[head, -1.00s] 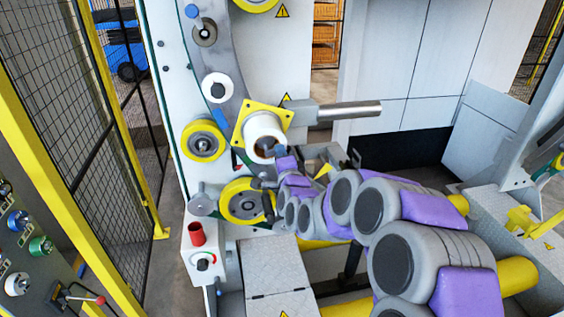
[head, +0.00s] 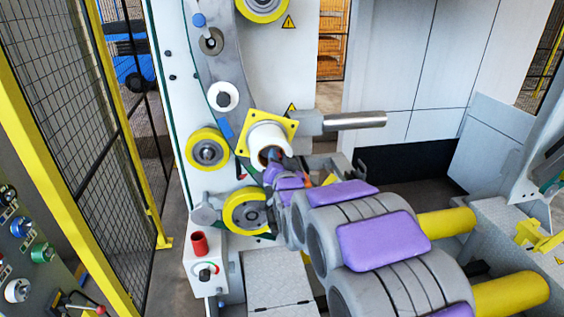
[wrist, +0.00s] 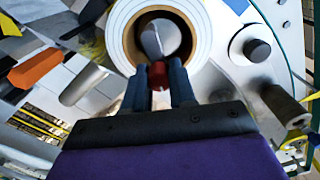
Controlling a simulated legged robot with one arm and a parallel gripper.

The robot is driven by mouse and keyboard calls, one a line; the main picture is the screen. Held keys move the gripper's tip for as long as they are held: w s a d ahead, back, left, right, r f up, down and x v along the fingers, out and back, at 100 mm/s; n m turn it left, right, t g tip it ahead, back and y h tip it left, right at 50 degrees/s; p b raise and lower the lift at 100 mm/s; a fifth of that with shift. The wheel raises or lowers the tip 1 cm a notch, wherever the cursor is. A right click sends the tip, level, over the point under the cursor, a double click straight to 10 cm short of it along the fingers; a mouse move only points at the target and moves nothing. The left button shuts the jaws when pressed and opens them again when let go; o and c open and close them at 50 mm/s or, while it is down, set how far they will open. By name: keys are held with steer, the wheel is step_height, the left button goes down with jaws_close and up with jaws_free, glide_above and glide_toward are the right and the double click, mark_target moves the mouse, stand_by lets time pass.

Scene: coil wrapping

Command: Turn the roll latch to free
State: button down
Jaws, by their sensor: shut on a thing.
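The white roll (head: 266,138) sits in front of a yellow square flange on the white machine; its face and brown core also show large in the wrist view (wrist: 121,28). In the wrist view a grey metal hub (wrist: 167,37) fills the core, and a small red piece, seemingly the roll latch (wrist: 159,76), shows in front of it. My gripper (wrist: 159,82) has its two dark blue fingers closed on either side of this red piece. In the head view my gripper (head: 271,160) is at the roll's opening, and the latch is hidden there.
A grey metal bar (head: 352,121) sticks out to the right behind the roll. Yellow wheels (head: 207,149) sit left of and below the roll. A control box with a red cylinder (head: 199,244) stands lower left. A mesh fence (head: 75,110) is at the left.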

steer(key=n, duration=0.1)
steer(key=a+n, duration=0.1)
steer(key=n, duration=0.1)
steer(key=shift+s+f+b, duration=0.1)
steer(key=shift+b, duration=0.2)
steer(key=shift+a, duration=0.1)
steer(key=shift+f+n, duration=0.1)
steer(key=shift+n, duration=0.2)
steer(key=c, duration=0.9)
jaws_free()
steer(key=shift+a, duration=0.25)
steer(key=shift+s+d, duration=0.1)
